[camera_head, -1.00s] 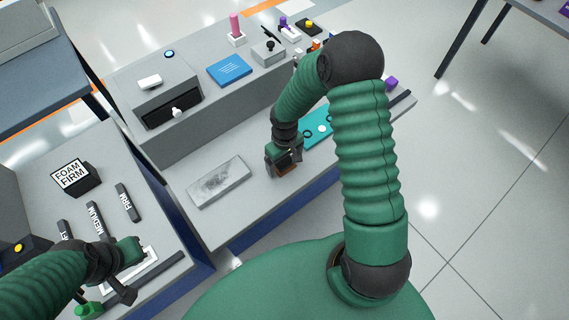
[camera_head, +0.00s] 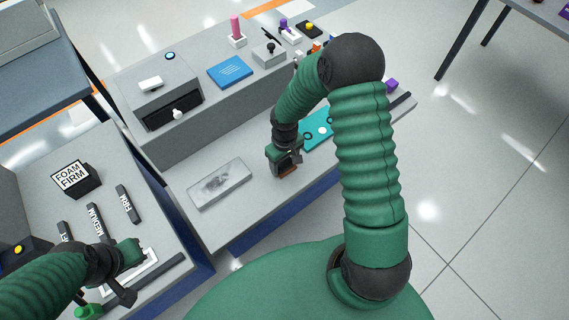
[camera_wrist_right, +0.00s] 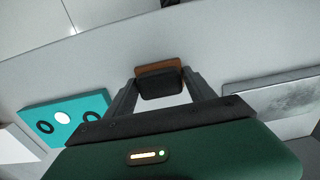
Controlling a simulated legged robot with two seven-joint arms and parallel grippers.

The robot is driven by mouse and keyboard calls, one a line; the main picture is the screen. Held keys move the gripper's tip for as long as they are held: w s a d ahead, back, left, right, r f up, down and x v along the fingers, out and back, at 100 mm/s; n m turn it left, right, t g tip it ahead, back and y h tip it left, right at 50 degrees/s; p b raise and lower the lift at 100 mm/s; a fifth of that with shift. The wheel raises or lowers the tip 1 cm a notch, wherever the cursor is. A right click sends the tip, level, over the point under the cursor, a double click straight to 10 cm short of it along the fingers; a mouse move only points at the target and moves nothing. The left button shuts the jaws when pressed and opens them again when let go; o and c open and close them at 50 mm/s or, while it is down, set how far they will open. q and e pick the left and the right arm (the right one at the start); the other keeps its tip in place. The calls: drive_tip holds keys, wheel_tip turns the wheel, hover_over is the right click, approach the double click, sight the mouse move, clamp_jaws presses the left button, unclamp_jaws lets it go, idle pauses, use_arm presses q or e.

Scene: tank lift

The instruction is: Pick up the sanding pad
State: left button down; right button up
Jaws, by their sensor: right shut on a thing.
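The sanding pad (camera_wrist_right: 160,84) is a small block with a dark upper part and a brown-orange layer. In the right wrist view it sits between the two fingers of my right gripper (camera_wrist_right: 157,90), which is shut on it. In the head view my right gripper (camera_head: 286,166) is low over the grey bench, and the pad's brown edge (camera_head: 288,171) shows below it. I cannot tell whether the pad touches the bench. My left gripper (camera_head: 126,290) is at the lower left, over a white-framed panel; its fingers are too unclear to tell.
A scuffed grey plate (camera_head: 220,184) lies left of my right gripper, and a teal board (camera_head: 316,139) with rings lies right of it. A drawer unit (camera_head: 160,95) and blue booklet (camera_head: 230,72) are behind. A foam block (camera_head: 76,179) is on the left table.

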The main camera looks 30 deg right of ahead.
sight(285, 164)
drive_tip(key=r, duration=0.3)
drive_tip(key=shift+s+a+r, duration=0.15)
drive_tip(key=shift+s+r, duration=0.05)
drive_tip(key=shift+s, duration=0.05)
drive_tip(key=s+a+r+b, duration=0.1)
drive_tip(key=s+a+b, duration=0.1)
drive_tip(key=s+a, duration=0.7)
drive_tip(key=s, duration=0.3)
drive_tip(key=shift+a+r, duration=0.25)
drive_tip(key=shift+a, duration=0.15)
